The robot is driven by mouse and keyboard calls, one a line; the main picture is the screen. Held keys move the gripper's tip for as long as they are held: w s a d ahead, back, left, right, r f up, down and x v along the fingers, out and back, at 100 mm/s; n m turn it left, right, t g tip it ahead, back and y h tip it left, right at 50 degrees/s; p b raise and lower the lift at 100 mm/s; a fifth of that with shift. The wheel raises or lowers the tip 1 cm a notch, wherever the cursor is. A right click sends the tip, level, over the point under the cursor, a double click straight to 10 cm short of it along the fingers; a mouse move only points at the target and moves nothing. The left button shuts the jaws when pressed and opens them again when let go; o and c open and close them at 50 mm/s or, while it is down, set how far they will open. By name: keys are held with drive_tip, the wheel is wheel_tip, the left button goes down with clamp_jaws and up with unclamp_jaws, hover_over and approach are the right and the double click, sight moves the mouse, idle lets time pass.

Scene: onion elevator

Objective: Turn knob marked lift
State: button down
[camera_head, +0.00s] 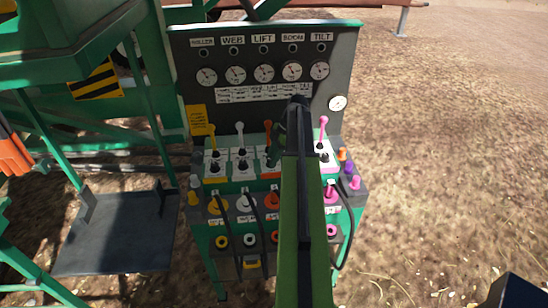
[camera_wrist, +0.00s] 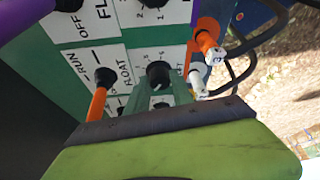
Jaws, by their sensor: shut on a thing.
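The control panel (camera_head: 185,90) has a top row of labels that includes LIFT (camera_head: 263,38). A small black round part (camera_head: 263,50) is below that label, with a gauge beneath it. In the wrist view, a black knob (camera_wrist: 158,74) stands on a white numbered plate, just beyond my gripper. An orange lever (camera_wrist: 97,96) is left of it. My gripper (camera_head: 287,128) is over the lever bank, right of the orange lever in the head view.
White (camera_head: 240,132), yellow (camera_head: 212,138) and pink (camera_head: 324,130) levers stand close on either side. Hoses and coloured couplings are below. Green frame bars (camera_head: 45,160) crowd the left. Open dirt ground (camera_head: 450,150) is on the right.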

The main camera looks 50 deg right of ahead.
drive_tip(key=shift+s+n, duration=0.1)
drive_tip(key=shift+n, duration=0.4)
drive_tip(key=c, duration=1.1)
unclamp_jaws()
drive_tip(key=shift+c, duration=0.2)
drive_tip(key=shift+o, duration=0.2)
drive_tip(key=p+v, duration=1.6)
drive_tip(key=v, duration=0.1)
drive_tip(key=shift+w+d, duration=0.25)
drive_tip(key=shift+r, duration=0.1)
